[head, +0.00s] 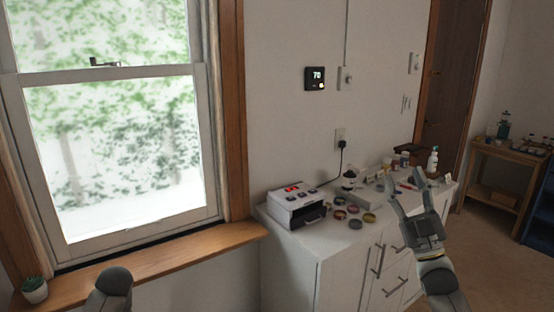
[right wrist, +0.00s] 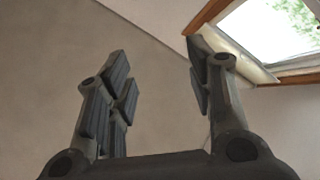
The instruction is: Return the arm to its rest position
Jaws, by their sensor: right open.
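My right gripper (head: 404,180) is raised in front of the white cabinet at the right of the head view, its fingers pointing up. It is open and empty. In the right wrist view its two fingers (right wrist: 160,85) stand wide apart with only wall and ceiling between and behind them. A grey rounded part of my left arm (head: 110,290) shows at the bottom left of the head view. My left gripper is not in view.
The white cabinet (head: 290,250) carries a small white device (head: 297,207), several round coloured lids (head: 355,224) and bottles (head: 433,160). A window (head: 120,130) with a wooden sill (head: 160,264) and potted plant (head: 35,290) is at left. A wooden shelf (head: 490,150) stands far right.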

